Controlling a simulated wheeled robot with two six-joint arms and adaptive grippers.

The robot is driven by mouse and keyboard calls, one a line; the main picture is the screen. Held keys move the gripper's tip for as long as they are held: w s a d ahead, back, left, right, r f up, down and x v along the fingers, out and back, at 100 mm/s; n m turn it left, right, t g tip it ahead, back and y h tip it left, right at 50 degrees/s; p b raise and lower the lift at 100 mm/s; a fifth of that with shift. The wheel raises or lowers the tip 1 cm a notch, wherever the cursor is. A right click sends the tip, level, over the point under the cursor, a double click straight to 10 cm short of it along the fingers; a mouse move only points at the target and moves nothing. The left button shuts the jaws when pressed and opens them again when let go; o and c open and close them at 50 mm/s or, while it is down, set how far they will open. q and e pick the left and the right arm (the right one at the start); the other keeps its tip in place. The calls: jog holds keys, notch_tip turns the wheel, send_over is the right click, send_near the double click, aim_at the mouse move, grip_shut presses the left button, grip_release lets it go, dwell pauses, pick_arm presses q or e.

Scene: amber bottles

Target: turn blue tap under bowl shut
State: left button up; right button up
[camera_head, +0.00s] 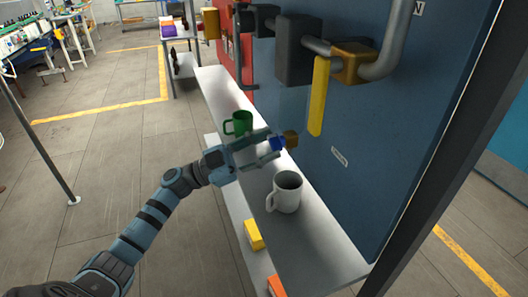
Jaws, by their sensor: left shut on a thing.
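The blue tap (277,143) is a small blue handle beside a brass-coloured block (291,139), in front of the dark blue panel. My left gripper (271,146) reaches in from the lower left and is shut on the blue handle, with one finger above it and one below. The fingers hide part of the handle, so its exact angle is hard to tell. I cannot clearly make out a bowl above it, only a faint pale patch. My right gripper is not in view.
A green mug (238,123) and a white mug (286,193) stand on the grey shelf (325,253), either side of my gripper. A yellow lever (319,97) hangs from the pipe above. A yellow block (253,235) lies lower. Open floor lies left.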

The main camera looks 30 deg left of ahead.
pick_arm(q)
jog(key=shift+w+a+r+m+g+y+b, duration=0.15)
jog(key=shift+m+g+b, duration=0.65)
jog(key=shift+m, duration=1.75)
jog(key=shift+s+r+m+g+y+b, duration=0.1)
jog(key=shift+m+g+b, duration=0.2)
jog(key=shift+m+g, duration=1.6)
jog(key=shift+w+a+r+m+g+y+b, duration=0.15)
jog(key=shift+m+g+b, duration=0.3)
jog(key=shift+m, duration=2.8)
jog(key=shift+d, duration=0.1)
jog(key=o, duration=1.1)
jog(key=shift+o, duration=0.2)
